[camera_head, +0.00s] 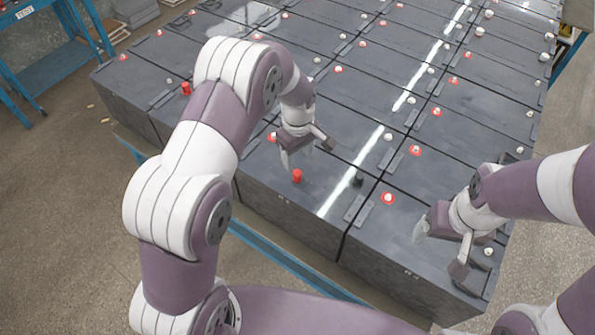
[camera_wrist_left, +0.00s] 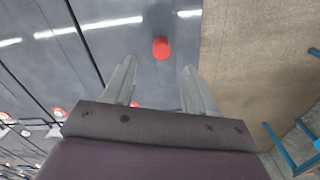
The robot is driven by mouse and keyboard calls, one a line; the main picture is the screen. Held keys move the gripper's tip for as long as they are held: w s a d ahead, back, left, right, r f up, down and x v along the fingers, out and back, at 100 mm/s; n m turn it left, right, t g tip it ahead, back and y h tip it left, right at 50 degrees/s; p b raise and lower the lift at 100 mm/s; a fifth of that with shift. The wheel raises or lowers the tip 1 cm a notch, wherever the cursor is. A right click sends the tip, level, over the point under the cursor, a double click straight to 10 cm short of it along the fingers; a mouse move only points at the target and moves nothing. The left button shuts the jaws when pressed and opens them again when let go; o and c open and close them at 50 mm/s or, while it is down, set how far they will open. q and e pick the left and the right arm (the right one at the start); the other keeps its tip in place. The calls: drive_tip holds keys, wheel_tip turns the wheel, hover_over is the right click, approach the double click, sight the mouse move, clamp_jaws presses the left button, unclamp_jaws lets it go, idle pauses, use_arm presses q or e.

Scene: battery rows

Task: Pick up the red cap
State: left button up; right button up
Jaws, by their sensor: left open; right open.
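A red cap (camera_head: 297,176) stands on the near battery's top, close to its front edge. It also shows in the left wrist view (camera_wrist_left: 161,48), just beyond the gap between the fingers. My left gripper (camera_head: 308,150) is open and empty above and slightly behind the cap, apart from it. In the left wrist view its fingers (camera_wrist_left: 158,85) are spread. A second red cap (camera_head: 186,88) stands on a battery at the left. My right gripper (camera_head: 440,250) is open and empty over the battery at the near right.
Rows of dark batteries (camera_head: 345,108) with red-ringed terminals (camera_head: 388,198) fill the middle. A black cap (camera_head: 358,180) stands right of the near red cap. A blue rack (camera_head: 60,60) is at the left. The floor (camera_head: 60,160) there is mostly clear.

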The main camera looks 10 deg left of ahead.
sight(297, 172)
use_arm(q)
drive_tip(key=shift+s+d+f, duration=0.15)
drive_tip(key=shift+d+f, duration=0.05)
drive_tip(key=shift+f, duration=0.1)
wheel_tip(297, 172, down, 3)
drive_tip(key=p, duration=0.3)
drive_tip(key=shift+s+a+r, duration=0.15)
drive_tip(key=f, duration=0.2)
drive_tip(key=shift+w+a+f, duration=0.25)
drive_tip(key=shift+f, duration=0.2)
drive_tip(key=shift+d, duration=0.1)
drive_tip(key=shift+s+d, duration=0.1)
drive_tip(key=shift+c, duration=1.3)
drive_tip(key=c, duration=0.6)
clamp_jaws()
